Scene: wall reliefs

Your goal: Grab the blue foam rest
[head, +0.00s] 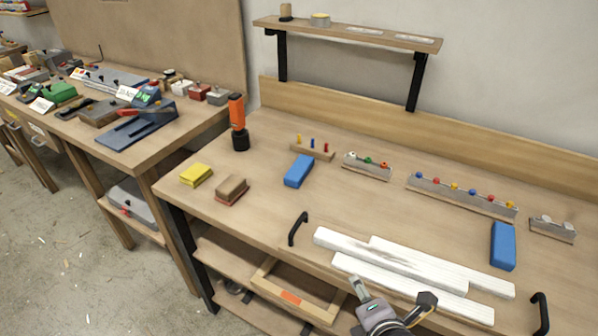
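Two blue blocks that look like foam rests are on the wooden workbench (390,215). One blue foam rest (299,171) lies near the middle, in front of a small pegged wooden strip. The other blue foam rest (503,246) lies at the right, behind the right end of the white boards. My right gripper (394,294) is at the bottom edge of the head view, by the bench's front edge. Its fingers are spread apart with nothing between them. It is well apart from both blue rests. My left gripper is not in view.
White boards (400,270) lie between my gripper and the blue rests. Black handles (298,228) stand near the front. A yellow block (196,175), a brown-red block (231,190), an orange-black tool (238,124) and racks with coloured knobs (461,193) surround clear bench top.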

